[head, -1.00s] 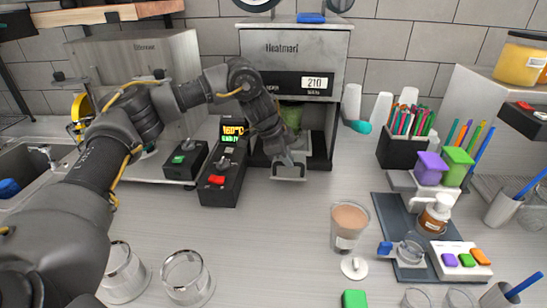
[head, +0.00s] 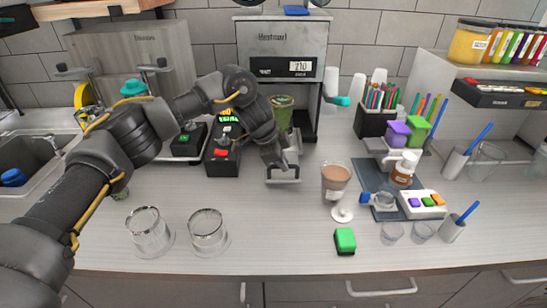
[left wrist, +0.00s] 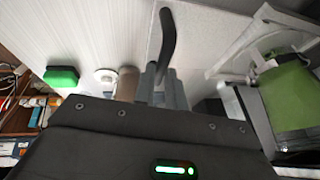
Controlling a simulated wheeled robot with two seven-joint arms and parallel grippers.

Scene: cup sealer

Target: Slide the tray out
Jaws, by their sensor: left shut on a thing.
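The sealer (head: 282,52) stands at the back against the tiled wall, with a lit display. Its tray (head: 292,152) extends forward from its lower opening, with the handle (head: 283,181) at the front. A green cup (head: 282,112) sits at the tray, partly hidden by my left arm. My left gripper (head: 277,163) is shut on the tray handle. In the left wrist view, its fingers (left wrist: 163,88) meet at the dark curved handle (left wrist: 168,45), and the green cup (left wrist: 290,97) is at the right. My right gripper is not in view.
A cup of brown drink (head: 335,180) stands right of the tray. Two clear cups (head: 146,232) stand at the front left. A green block (head: 345,240) lies near the counter edge. A control box (head: 222,160) is close left of the tray. The counter in front is mostly clear.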

